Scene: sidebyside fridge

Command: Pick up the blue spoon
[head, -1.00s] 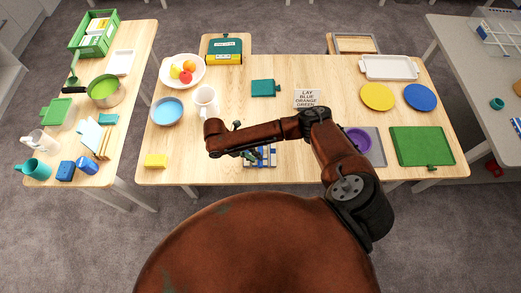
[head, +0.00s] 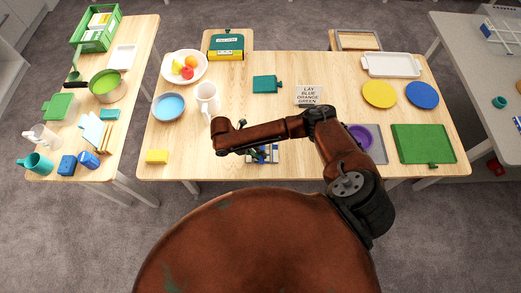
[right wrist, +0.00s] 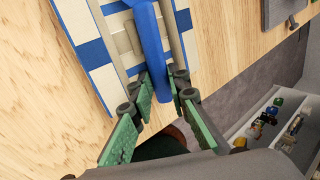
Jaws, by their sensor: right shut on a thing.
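The blue spoon (right wrist: 150,40) shows in the right wrist view as a long blue handle running from the top edge down between my fingers. My right gripper (right wrist: 160,92) is shut on it, with green-padded fingers on both sides. The spoon lies over a blue and white checked cloth (right wrist: 93,53); I cannot tell whether it is clear of the cloth. In the head view my right gripper (head: 259,153) is over the cloth (head: 275,157) near the table's front edge, and my arm hides most of it. My left gripper is not in view.
Pale rods, perhaps other cutlery, lie on either side of the spoon on the cloth.

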